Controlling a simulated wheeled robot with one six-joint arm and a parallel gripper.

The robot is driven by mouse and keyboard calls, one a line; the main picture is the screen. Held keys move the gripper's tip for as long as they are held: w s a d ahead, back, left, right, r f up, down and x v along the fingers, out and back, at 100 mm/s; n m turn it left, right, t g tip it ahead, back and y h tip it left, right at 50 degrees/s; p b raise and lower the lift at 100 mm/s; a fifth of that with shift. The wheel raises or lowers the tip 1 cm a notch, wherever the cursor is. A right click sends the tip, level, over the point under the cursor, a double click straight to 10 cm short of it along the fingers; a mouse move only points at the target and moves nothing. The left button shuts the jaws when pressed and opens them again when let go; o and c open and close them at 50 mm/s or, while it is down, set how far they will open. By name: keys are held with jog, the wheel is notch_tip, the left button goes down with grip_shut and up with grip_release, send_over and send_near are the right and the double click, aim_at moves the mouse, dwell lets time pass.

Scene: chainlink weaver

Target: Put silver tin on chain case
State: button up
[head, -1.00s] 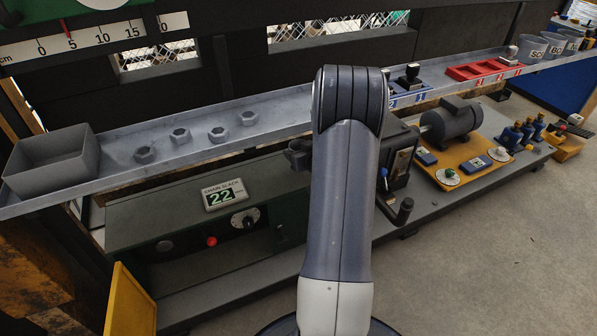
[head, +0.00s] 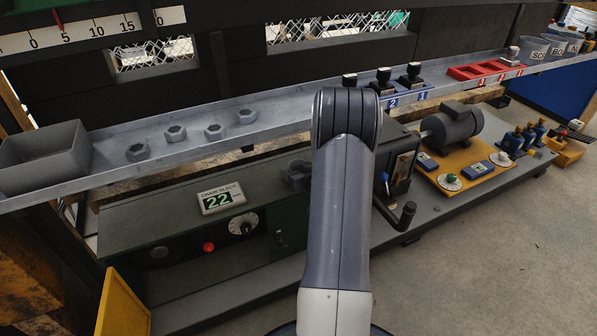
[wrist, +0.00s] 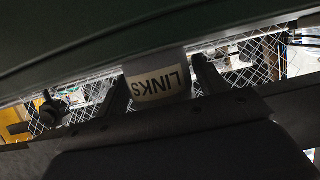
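The silver tin (wrist: 158,84) shows in the wrist view as a pale can with a cream label reading LINKS, upside down in the picture. My gripper (wrist: 160,68) has one dark finger on each side of it and looks shut on it. The tin seems close to a dark green surface along the top of that view; I cannot tell whether they touch. In the head view the green chain case (head: 150,215) carries a CHAIN SLACK display reading 22. A dark grey part, probably my gripper (head: 296,176), shows over its right end, left of my arm. The tin is hidden there.
A long grey shelf (head: 110,178) runs above the case, holding a grey bin (head: 45,158), several hex nuts (head: 175,133) and a red tray (head: 480,72). A crank handle (head: 400,215) and a motor (head: 452,126) stand right of my arm. The case's left top is clear.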

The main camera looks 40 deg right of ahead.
jog(key=shift+o, duration=1.2)
jog(key=shift+r, duration=0.15)
jog(key=shift+s+r+p, duration=0.2)
jog(key=shift+p, duration=0.1)
jog(key=p+v, duration=0.3)
jog(key=v, duration=0.8)
jog(key=shift+s+a, duration=0.15)
jog(key=shift+s, duration=0.15)
